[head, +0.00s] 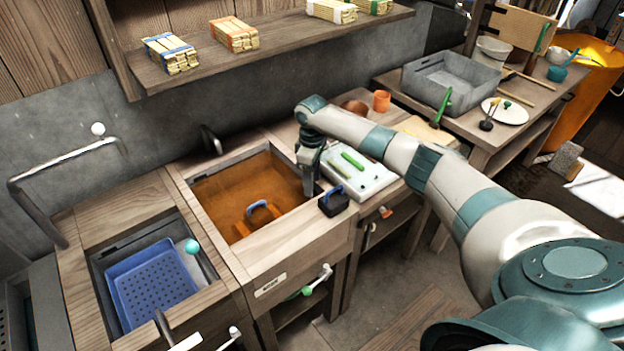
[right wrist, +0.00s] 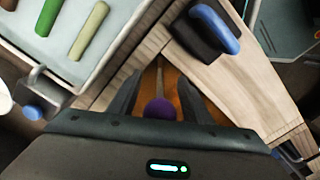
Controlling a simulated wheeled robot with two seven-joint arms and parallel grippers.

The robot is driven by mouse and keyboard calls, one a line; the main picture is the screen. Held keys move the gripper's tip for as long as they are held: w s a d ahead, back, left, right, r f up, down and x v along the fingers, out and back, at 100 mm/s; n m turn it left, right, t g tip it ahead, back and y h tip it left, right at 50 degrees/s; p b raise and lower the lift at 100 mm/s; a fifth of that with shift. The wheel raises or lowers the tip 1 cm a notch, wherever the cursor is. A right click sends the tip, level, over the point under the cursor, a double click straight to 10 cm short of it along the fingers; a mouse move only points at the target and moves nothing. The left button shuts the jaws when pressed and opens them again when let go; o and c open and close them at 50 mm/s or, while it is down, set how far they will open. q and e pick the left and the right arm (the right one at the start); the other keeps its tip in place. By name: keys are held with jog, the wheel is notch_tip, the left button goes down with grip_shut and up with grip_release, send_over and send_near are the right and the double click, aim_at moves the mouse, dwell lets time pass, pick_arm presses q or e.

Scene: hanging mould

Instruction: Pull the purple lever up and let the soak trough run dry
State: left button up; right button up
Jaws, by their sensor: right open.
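The soak trough (head: 228,192) is a wood-framed basin holding brown liquid, with a blue-handled thing (head: 263,212) in it. My right gripper (head: 311,186) points down at the trough's right edge. In the right wrist view the purple lever's round knob (right wrist: 160,109) sits between the two open fingers of my right gripper (right wrist: 157,95), with its thin rod running away over the brown liquid. I cannot tell whether the fingers touch it. In the head view the purple knob is hidden by my gripper. My left gripper is not in view.
A black block with a blue handle (head: 334,201) stands on the wood right of the trough. A white tray (head: 358,177) with green sticks lies beyond it. A second basin with a blue perforated basket (head: 152,283) and a teal-knobbed lever (head: 192,247) is at the left. A shelf (head: 270,38) hangs above.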

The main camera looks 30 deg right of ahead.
grip_shut()
jog(key=shift+w+r+p, duration=0.1)
jog(key=shift+r+p, duration=1.8)
jog(key=shift+r, duration=0.35)
jog(key=shift+w, duration=0.1)
jog(key=shift+c, duration=1.2)
grip_release()
jog(key=shift+d+r, duration=0.1)
jog(key=shift+o, duration=1.2)
notch_tip(320, 180, up, 17)
jog(key=b, duration=0.4)
jog(key=shift+s+r+b, duration=0.2)
jog(key=shift+b, duration=0.1)
